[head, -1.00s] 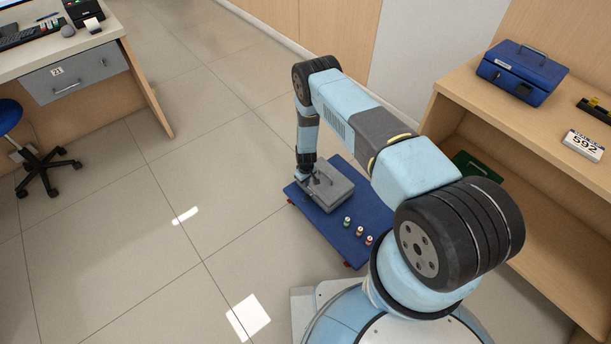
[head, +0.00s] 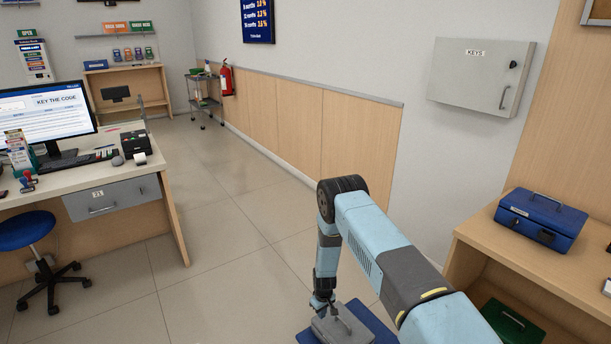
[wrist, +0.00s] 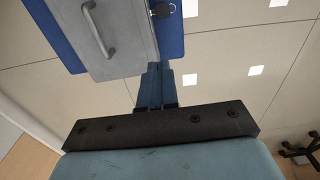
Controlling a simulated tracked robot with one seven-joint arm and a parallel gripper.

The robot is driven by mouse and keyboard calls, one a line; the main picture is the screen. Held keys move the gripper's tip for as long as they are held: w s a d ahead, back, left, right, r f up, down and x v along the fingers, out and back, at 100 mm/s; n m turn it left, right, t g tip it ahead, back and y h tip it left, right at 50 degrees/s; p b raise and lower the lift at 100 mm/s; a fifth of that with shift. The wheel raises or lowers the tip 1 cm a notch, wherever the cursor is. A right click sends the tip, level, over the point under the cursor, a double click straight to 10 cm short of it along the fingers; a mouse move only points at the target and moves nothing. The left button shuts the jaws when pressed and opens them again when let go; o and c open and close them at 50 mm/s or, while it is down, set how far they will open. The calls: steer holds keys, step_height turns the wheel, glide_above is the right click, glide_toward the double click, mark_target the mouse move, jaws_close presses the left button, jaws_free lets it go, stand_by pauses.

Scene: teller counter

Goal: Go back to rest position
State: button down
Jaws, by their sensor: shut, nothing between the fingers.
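My gripper (head: 322,305) hangs at the end of my blue arm, low above the floor beside a grey box. In the wrist view the fingers of my gripper (wrist: 154,80) are together with nothing between them, close to the box's edge. The grey cash box (head: 343,326) has a handle on its lid and rests on a blue platform (head: 374,318). In the wrist view the grey box (wrist: 122,42) shows its handle and a dark round lock or key at its side. I cannot tell whether the fingers touch the box.
A counter with a monitor (head: 45,112) and a grey drawer (head: 112,198) stands at left, with a blue stool (head: 28,230). At right a wooden shelf holds a blue cash box (head: 541,222); a green box (head: 512,323) sits below. A key cabinet (head: 481,75) hangs above. The middle floor is clear.

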steer(key=w+r, duration=0.3)
steer(key=r, duration=0.5)
steer(key=w+r, duration=0.2)
steer(key=r, duration=0.5)
steer(key=s+d+r+m+t, duration=0.1)
steer(key=d+r, duration=0.1)
steer(key=r, duration=1.1)
steer(key=s+d+r+m, duration=0.1)
steer(key=d+r, duration=0.1)
steer(key=r, duration=1.1)
steer(key=s+d+r+m+t, duration=0.1)
steer(key=s+d+r, duration=0.1)
steer(key=r, duration=1.1)
steer(key=s+d+r+m+t, duration=0.1)
steer(key=s+d+r, duration=0.2)
steer(key=s+r, duration=0.65)
steer(key=s+d+r+m+t, duration=0.1)
steer(key=s+d+r, duration=0.3)
steer(key=s+r, duration=0.5)
steer(key=s+d+r+m, duration=0.1)
steer(key=s+r, duration=0.2)
steer(key=s, duration=0.7)
steer(key=s+d+r+m+t, duration=0.1)
steer(key=s+d+r, duration=0.1)
steer(key=s, duration=0.8)
steer(key=shift+s+d+r, duration=0.2)
steer(key=shift+s+r, duration=0.15)
steer(key=shift+r, duration=0.15)
